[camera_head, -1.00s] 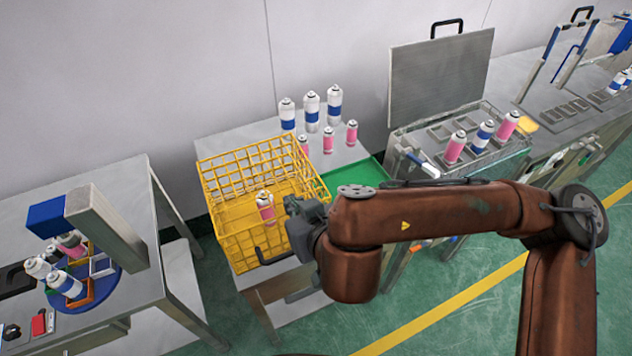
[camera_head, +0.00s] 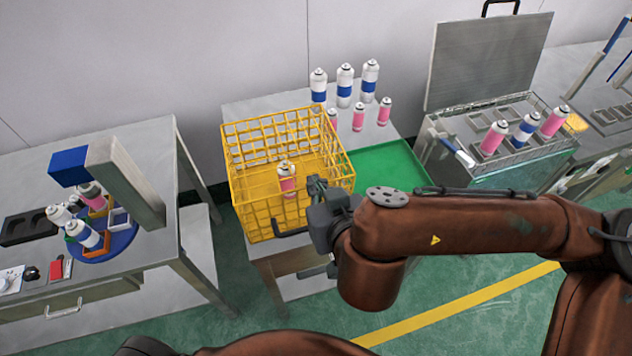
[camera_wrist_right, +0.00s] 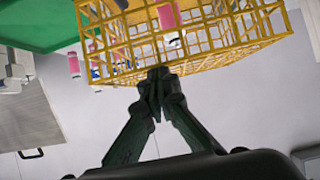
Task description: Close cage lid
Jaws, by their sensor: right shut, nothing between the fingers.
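The yellow wire cage (camera_head: 243,206) stands on the left part of the middle table, with a black handle low on its front. A yellow grid panel (camera_head: 262,130) rises upright at its back. A pink can (camera_head: 287,183) with a white top stands inside. My right gripper (camera_head: 319,186) is at the cage's front right, shut and empty. In the right wrist view the closed fingertips (camera_wrist_right: 157,76) are close to the cage's grid (camera_wrist_right: 200,50); whether they touch it I cannot tell. My left gripper is out of view.
Several white-blue and pink cans (camera_head: 345,85) stand behind the cage. A green tray (camera_head: 392,165) lies to its right. Further right, a metal box (camera_head: 490,112) holds cans under a raised grey lid (camera_head: 485,62). A left table bears a blue round fixture (camera_head: 120,236).

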